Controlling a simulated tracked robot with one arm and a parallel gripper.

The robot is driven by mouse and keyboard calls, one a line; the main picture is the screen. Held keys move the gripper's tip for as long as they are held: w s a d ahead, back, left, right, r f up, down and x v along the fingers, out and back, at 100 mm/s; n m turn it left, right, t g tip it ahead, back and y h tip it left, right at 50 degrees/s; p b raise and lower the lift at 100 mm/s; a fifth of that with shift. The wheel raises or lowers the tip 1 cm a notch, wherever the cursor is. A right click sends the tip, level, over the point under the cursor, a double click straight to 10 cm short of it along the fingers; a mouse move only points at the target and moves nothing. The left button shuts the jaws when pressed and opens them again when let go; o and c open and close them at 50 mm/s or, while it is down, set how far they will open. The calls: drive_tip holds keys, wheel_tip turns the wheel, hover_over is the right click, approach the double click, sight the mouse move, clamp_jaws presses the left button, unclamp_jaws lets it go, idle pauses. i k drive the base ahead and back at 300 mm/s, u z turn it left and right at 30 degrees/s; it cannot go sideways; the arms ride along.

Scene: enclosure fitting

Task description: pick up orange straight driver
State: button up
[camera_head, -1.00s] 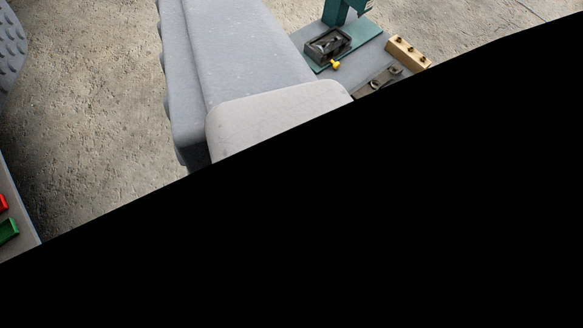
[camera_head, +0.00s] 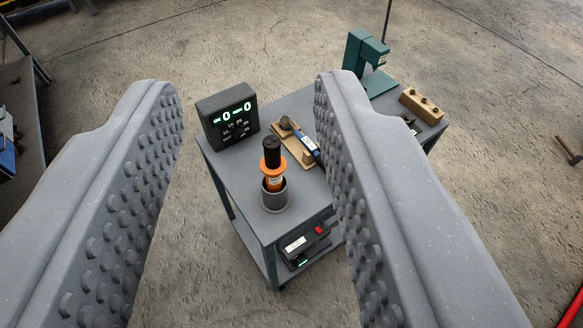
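The orange straight driver (camera_head: 273,168) stands upright in a grey round cup (camera_head: 275,198) on a grey cart. It has a black top and an orange collar, and its lower end is hidden inside the cup. My gripper (camera_head: 247,88) is open, with its two studded grey fingers wide apart at the left and right of the picture. The driver shows between the fingers, apart from both, and appears well beyond them. Nothing is held.
A black display box (camera_head: 228,118) stands left behind the driver. A wooden block (camera_head: 292,147) with a blue-handled tool (camera_head: 303,140) lies right behind it. A green press (camera_head: 362,60) and a brass-coloured block (camera_head: 421,105) are farther back. A device (camera_head: 305,244) sits on the lower shelf.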

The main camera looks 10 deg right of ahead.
sight(272, 165)
drive_tip(key=u, duration=0.05)
drive_tip(key=k, duration=0.5)
drive_tip(key=z, duration=0.75)
drive_tip(key=i, duration=1.3)
drive_tip(key=u, duration=1.1)
